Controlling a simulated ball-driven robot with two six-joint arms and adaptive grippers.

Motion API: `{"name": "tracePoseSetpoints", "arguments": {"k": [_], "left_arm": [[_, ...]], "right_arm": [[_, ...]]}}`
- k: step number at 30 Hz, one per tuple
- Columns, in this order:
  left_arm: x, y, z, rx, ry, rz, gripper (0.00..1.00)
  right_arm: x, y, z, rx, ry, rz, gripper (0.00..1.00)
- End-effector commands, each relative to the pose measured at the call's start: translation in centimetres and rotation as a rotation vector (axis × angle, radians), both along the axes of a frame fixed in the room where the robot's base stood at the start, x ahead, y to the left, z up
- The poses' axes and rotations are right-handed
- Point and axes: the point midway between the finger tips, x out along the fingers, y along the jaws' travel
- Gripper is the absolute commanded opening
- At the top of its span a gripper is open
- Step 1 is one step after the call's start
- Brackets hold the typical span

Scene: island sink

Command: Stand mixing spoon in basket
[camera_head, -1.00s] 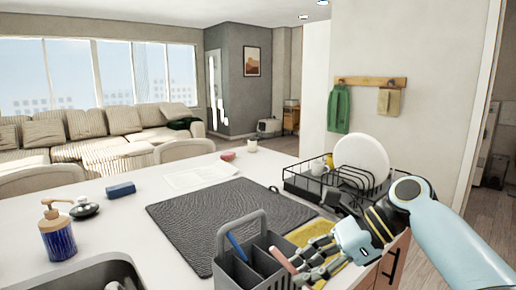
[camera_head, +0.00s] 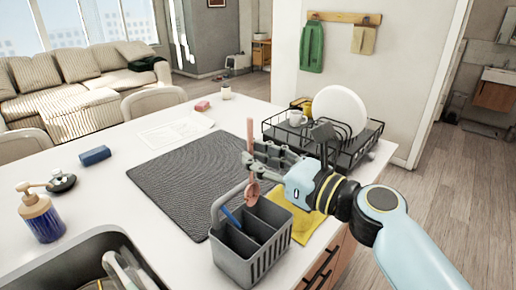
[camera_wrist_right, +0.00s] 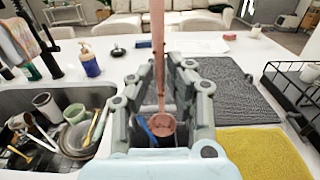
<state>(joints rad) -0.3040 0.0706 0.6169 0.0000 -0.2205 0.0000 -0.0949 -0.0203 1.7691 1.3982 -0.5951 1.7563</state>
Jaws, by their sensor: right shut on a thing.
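The mixing spoon (camera_head: 250,132) is pinkish brown and close to upright, with its bowl end (camera_head: 253,193) down. My right gripper (camera_head: 254,164) is shut on its handle. In the right wrist view the spoon (camera_wrist_right: 158,50) stands between the fingers, its round end (camera_wrist_right: 162,124) at the bottom. The grey basket (camera_head: 236,268) has a tall handle and several compartments, and stands on the counter by the sink. The spoon's bowl shows at the basket's back right rim; whether it is above or behind the rim is unclear. A blue utensil (camera_head: 230,217) stands in the basket. My left gripper is not in view.
A dark drying mat (camera_head: 185,165) lies behind the basket, and a yellow cloth (camera_head: 305,224) to its right. A black dish rack (camera_head: 352,158) with a white plate (camera_head: 340,108) stands further back. The sink (camera_head: 65,268) with dishes is at the left. A soap bottle (camera_head: 41,218) stands beyond it.

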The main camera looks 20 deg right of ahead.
Motion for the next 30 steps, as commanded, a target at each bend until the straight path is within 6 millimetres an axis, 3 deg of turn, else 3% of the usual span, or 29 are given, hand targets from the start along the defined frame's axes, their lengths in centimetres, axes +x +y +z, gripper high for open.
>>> {"name": "tracePoseSetpoints", "arguments": {"k": [30], "left_arm": [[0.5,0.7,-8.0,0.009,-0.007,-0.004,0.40]], "right_arm": [[0.0,0.0,-9.4,-0.001,0.000,0.001,0.00]]}}
